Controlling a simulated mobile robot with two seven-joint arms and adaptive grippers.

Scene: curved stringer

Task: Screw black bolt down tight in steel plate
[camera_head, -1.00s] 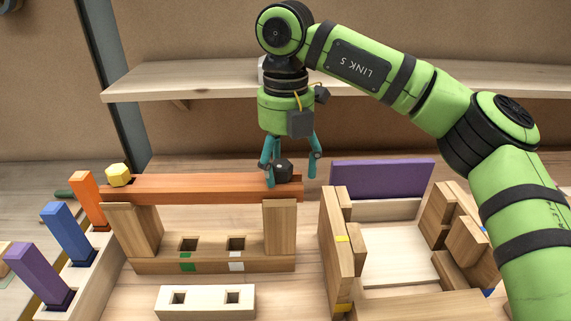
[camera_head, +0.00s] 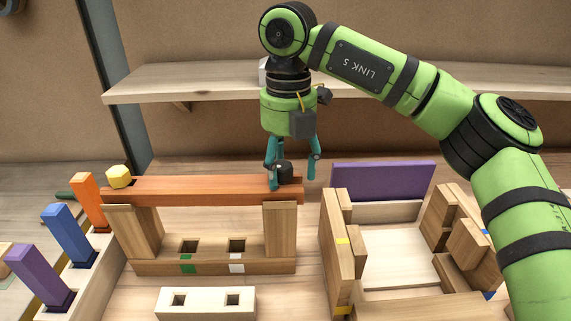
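A black bolt (camera_head: 286,173) with a faceted head is at the right end of a long reddish-brown beam (camera_head: 200,188). No plate that looks like steel shows. My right gripper (camera_head: 294,180) points down over that end with teal fingers spread. The bolt head is between the fingers, close to the left one, with a gap to the right one. The left finger's tip overlaps the beam in the picture; I cannot tell if it touches. The bolt's shank is hidden. My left gripper is not in view.
A yellow bolt (camera_head: 119,176) is at the beam's left end. Wooden posts (camera_head: 279,228) hold the beam up. Orange, blue and purple (camera_head: 38,275) pegs stand at left. A purple panel (camera_head: 383,180) and wooden blocks are at right. A shelf (camera_head: 190,82) runs behind.

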